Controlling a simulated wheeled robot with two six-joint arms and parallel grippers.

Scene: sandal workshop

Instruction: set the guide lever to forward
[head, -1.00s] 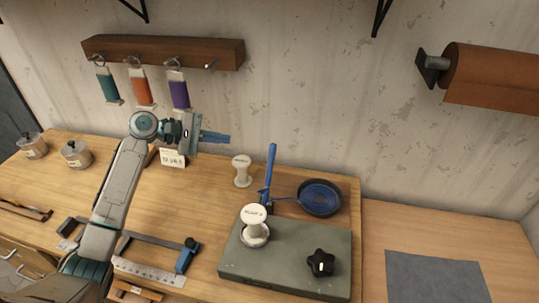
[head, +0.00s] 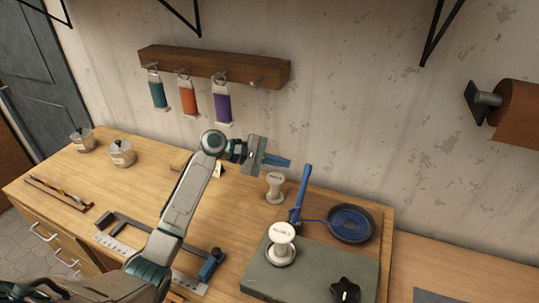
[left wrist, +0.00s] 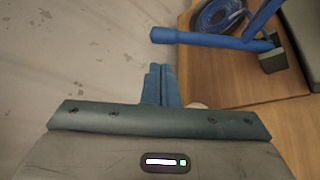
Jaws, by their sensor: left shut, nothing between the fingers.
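The blue guide lever (head: 303,187) stands nearly upright, leaning slightly right, at the back left of a grey-green machine base (head: 318,268). Blue lever parts also show at the upper right of the left wrist view (left wrist: 215,39). My left gripper (head: 283,161) is shut and empty, its blue fingers pointing right. In the head view its tips are just left of the lever's top. In the left wrist view the fingertips (left wrist: 160,70) are apart from the blue bar. My right gripper is not in view. No forward mark on the lever is readable.
A white spool (head: 282,243) stands on the base, beside a black knob (head: 344,290). Another white spool (head: 275,187) stands behind. A dark dish with a blue coil (head: 351,224) lies right of the lever. Coloured tags hang from a wall rack (head: 215,66).

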